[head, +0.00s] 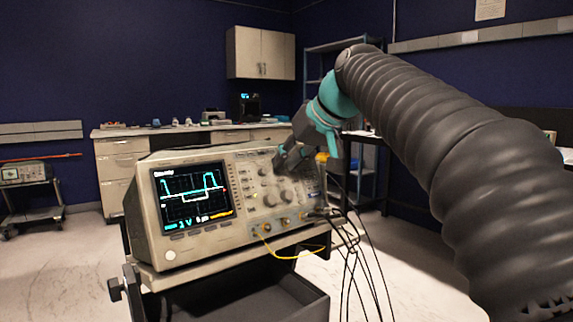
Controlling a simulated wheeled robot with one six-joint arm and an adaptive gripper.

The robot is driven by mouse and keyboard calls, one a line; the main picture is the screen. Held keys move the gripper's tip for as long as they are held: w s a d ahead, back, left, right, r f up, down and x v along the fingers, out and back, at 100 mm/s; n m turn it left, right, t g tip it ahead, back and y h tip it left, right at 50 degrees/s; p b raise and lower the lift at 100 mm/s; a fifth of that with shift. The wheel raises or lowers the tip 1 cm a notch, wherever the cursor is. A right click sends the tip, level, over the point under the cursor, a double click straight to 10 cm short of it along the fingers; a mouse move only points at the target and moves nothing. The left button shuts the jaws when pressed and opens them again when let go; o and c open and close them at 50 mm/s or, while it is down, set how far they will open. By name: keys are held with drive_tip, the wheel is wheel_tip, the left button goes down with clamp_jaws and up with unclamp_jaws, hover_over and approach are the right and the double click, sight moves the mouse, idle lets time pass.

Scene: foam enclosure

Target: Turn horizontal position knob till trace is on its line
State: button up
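The oscilloscope (150,225) faces me at a slight angle, with its lit screen (180,213) on the left. A cyan stepped trace (211,174) shows there, with a high part at each side and a low middle. A white stepped line (195,200) lies near its low part, and the two do not coincide. My gripper (284,168) reaches from the right to the upper right of the control panel. Its dark fingers are at or just in front of the upper knobs and partly hide them. The horizontal position knob cannot be picked out. Finger opening and contact are unclear.
Lower knobs (270,199) sit below my gripper. A yellow cable (290,257) and several black cables (352,262) hang from the front sockets. The oscilloscope stands on a cart (160,285). A bench (120,150) and wall cabinet (260,52) are behind.

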drive_tip(key=shift+w+a+f, duration=0.25)
drive_tip(key=shift+w+f, duration=0.05)
drive_tip(key=shift+f, duration=0.05)
clamp_jaws()
drive_tip(key=n+t+h+b, duration=0.1)
drive_tip(key=n, duration=0.2)
drive_tip(key=shift+s+a, duration=0.15)
drive_tip(key=n+t+h+b, duration=0.1)
drive_tip(key=n, duration=0.2)
drive_tip(key=shift+s+a+f, duration=0.1)
drive_tip(key=shift+f, duration=0.05)
drive_tip(key=n+t+b, duration=0.1)
drive_tip(key=n, duration=0.1)
drive_tip(key=n+b, duration=0.2)
drive_tip(key=shift+s+a+f+n+t+h, duration=0.1)
drive_tip(key=shift+s+f+n+t+h, duration=0.05)
drive_tip(key=shift+n+t+h, duration=0.2)
drive_tip(key=shift+n+t+b, duration=0.55)
drive_tip(key=shift+n+b, duration=0.05)
drive_tip(key=shift+n, duration=0.45)
